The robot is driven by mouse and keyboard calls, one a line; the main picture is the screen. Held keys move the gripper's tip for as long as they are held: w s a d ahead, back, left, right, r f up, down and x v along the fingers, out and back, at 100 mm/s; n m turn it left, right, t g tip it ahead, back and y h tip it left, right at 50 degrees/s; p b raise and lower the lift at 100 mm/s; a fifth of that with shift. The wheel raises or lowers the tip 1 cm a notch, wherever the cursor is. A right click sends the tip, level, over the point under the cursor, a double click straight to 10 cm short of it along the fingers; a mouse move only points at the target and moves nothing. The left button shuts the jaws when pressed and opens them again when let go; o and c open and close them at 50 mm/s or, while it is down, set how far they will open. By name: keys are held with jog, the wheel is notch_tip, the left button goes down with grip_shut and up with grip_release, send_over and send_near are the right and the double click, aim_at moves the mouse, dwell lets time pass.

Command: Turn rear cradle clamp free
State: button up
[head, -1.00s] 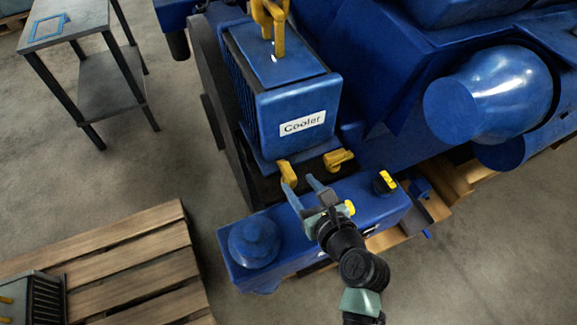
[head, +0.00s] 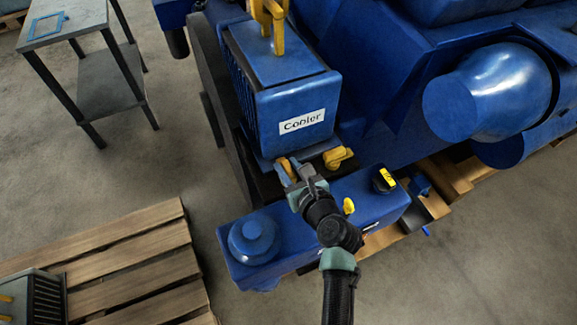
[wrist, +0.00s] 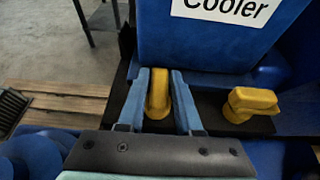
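Two yellow cradle clamps sit at the foot of the blue cooler (head: 292,112). The left clamp (wrist: 159,92) points lengthwise between my fingers, toward the cooler. The right clamp (head: 338,157) lies crosswise; it also shows in the wrist view (wrist: 250,104). The views do not label which one is rear. My gripper (head: 284,168) is at the left clamp, with one blue finger on each side of it. In the wrist view my gripper (wrist: 160,78) looks open around the clamp, with narrow gaps; firm contact cannot be made out.
A blue tank (head: 330,215) with a round cap and a black-and-yellow cap (head: 384,180) lies in front of the clamps. The engine (head: 400,75) stands at right. A yellow lifting bracket (head: 272,22) tops the cooler. A pallet (head: 140,260) and metal table (head: 70,35) are at left.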

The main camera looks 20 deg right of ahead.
grip_shut()
jog(key=shift+n+y, duration=0.3)
jog(key=shift+y, duration=0.1)
jog(key=n+g+y+b, duration=0.1)
jog(key=n+y+b, duration=0.1)
jog(key=n+y, duration=0.1)
jog(key=shift+d+n+y, duration=0.15)
jog(key=shift+n+y, duration=0.15)
jog(key=shift+y, duration=0.3)
jog(key=n+g+y+b, duration=0.2)
jog(key=n+y+b, duration=0.1)
jog(key=shift+w+f+n+y, duration=0.1)
jog(key=shift+n+y, duration=0.2)
jog(key=n+g+y+b, duration=0.2)
jog(key=n+g+b, duration=0.1)
jog(key=b, duration=0.2)
jog(key=shift+f, duration=0.2)
jog(key=n+g+b, duration=0.1)
jog(key=n+g+y+b, duration=0.1)
jog(key=b, duration=0.1)
jog(key=shift+r+g, duration=0.15)
jog(key=shift+g, duration=0.15)
jog(key=shift+r+n+y+b, duration=0.1)
jog(key=shift+n+y+b, duration=0.2)
jog(key=shift+b, duration=0.15)
jog(key=shift+o, duration=2.2)
grip_release()
